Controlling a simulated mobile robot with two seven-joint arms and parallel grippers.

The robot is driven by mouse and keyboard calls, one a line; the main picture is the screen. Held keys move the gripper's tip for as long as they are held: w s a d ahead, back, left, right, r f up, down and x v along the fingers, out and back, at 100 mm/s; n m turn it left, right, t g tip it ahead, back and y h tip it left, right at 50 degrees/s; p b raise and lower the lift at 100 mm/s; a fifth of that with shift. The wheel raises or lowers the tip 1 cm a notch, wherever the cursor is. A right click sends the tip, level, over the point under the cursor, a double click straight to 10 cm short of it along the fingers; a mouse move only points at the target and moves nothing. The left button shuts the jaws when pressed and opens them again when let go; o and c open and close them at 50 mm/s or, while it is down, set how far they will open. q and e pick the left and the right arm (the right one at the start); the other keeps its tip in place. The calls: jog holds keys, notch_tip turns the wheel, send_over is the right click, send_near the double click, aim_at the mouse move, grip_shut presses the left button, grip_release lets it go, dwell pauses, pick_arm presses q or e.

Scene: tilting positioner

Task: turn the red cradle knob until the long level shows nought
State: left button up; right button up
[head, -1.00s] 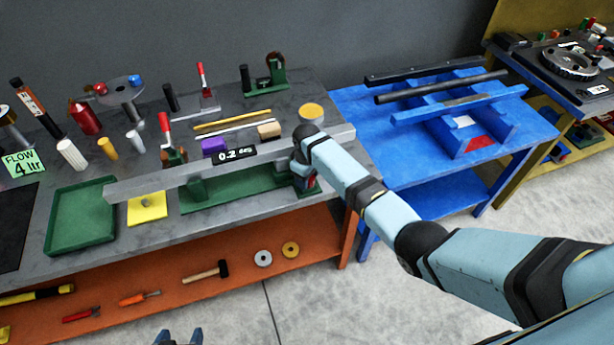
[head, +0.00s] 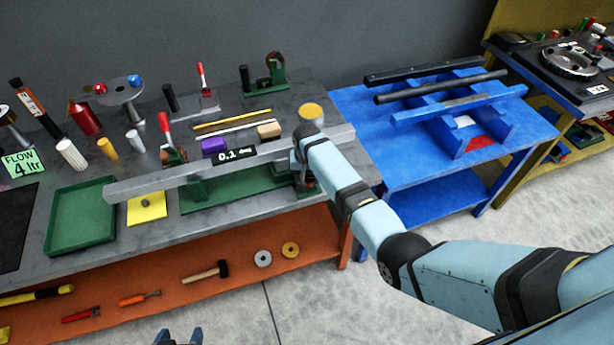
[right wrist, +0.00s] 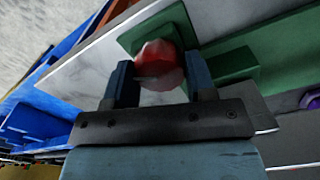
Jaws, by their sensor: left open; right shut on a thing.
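The red cradle knob (right wrist: 160,62) shows in the right wrist view between the two fingers of my right gripper (right wrist: 161,80), which is shut on it. In the head view my right gripper (head: 306,182) is at the right end of the green cradle (head: 232,190), and the knob is mostly hidden there. My left gripper (head: 180,337) is open and empty at the bottom edge of the head view, away from the bench.
A purple block (head: 214,147) and a tan block (head: 269,130) sit behind the readout. A green tray (head: 80,232) and a yellow pad (head: 147,208) lie to the left. A blue table (head: 400,170) stands to the right. A lower orange shelf (head: 190,298) holds tools.

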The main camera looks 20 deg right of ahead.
aim_at(307, 178)
jog(key=m, duration=0.5)
jog(key=shift+m, duration=0.3)
dwell(0.4)
jog(key=o, duration=0.9)
notch_tip(307, 178, up, 14)
jog(key=shift+f+b, duration=0.1)
jog(key=shift+b, duration=0.7)
